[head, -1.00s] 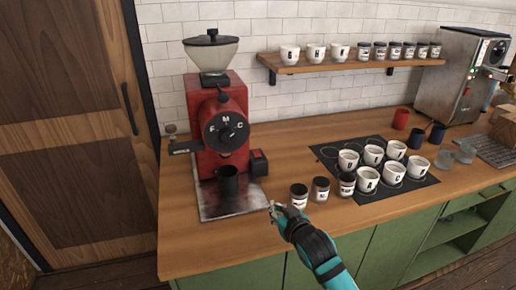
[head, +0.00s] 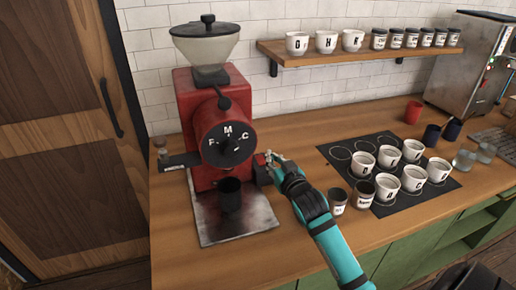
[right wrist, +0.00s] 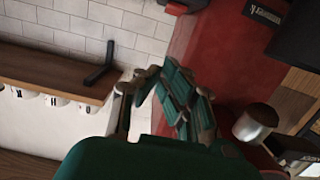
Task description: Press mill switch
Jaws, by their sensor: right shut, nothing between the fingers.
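The red mill (head: 185,125) stands on the counter with a dial marked F, M and C and a clear hopper on top. Its switch, a small black box with a red top (head: 260,160), sits low on the mill's right side. My right gripper (head: 269,156) is shut and empty, its fingertips right at the switch and partly covering it. I cannot tell whether they touch. In the right wrist view the closed fingers (right wrist: 150,76) are beside the red mill body (right wrist: 205,38). My left gripper is not in view.
A black cup (head: 230,195) stands on the metal tray (head: 205,225) under the mill. Dark jars (head: 338,200) stand close to the right of my arm. Lettered white cups (head: 363,161) stand on a black mat. A wooden shelf (head: 300,58) is on the wall above.

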